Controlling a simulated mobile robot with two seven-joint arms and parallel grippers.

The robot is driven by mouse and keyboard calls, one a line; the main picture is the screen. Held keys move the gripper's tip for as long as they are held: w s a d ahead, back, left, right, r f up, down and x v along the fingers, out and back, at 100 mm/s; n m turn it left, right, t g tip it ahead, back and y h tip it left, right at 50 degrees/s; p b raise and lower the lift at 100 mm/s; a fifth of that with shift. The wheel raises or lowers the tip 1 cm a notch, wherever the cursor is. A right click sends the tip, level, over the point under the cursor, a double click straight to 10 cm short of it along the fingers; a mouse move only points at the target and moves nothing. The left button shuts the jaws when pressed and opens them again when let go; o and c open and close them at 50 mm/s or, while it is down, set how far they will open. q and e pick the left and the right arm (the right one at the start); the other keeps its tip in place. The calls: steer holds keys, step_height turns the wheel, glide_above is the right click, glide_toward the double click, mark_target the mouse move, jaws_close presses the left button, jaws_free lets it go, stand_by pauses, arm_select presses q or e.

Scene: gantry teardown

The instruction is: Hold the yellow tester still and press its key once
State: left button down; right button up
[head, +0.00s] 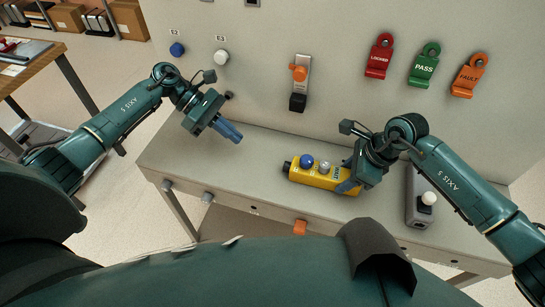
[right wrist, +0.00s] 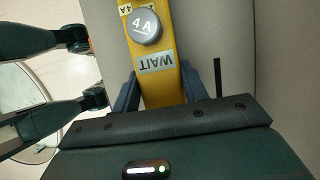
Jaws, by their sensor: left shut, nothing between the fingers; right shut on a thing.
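The yellow tester (head: 318,178) lies on the grey bench toward the right. It has a blue round knob (head: 307,161) and a grey round key (head: 324,167) on top. In the right wrist view the tester (right wrist: 160,88) runs up between my fingers, with the grey key (right wrist: 144,25) marked "4 A" and a "WAIT" label. My right gripper (head: 346,188) is shut on the tester's right end. It hides part of that end in the head view. My left gripper (head: 229,132) is shut and empty, left of the tester and apart from it.
A grey box with a white knob (head: 428,198) stands right of my right gripper. Red, green and orange tags (head: 424,66) hang on the back panel, left of them an orange-and-black device (head: 299,82). The bench top (head: 215,165) left of the tester is clear.

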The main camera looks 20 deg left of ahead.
mark_target(287, 167)
arm_select(q)
steer(key=shift+s+a+r+t+y, duration=0.2)
steer(key=shift+r+t+y, duration=0.1)
steer(key=shift+r+y, duration=0.15)
steer(key=shift+s+a+r+t+y, duration=0.1)
steer(key=shift+a+r+t+y, duration=0.15)
steer(key=shift+r+y, duration=0.2)
steer(key=shift+d+f, duration=0.1)
steer(key=x, duration=1)
steer(key=d, duration=0.3)
steer(key=shift+d, duration=0.5)
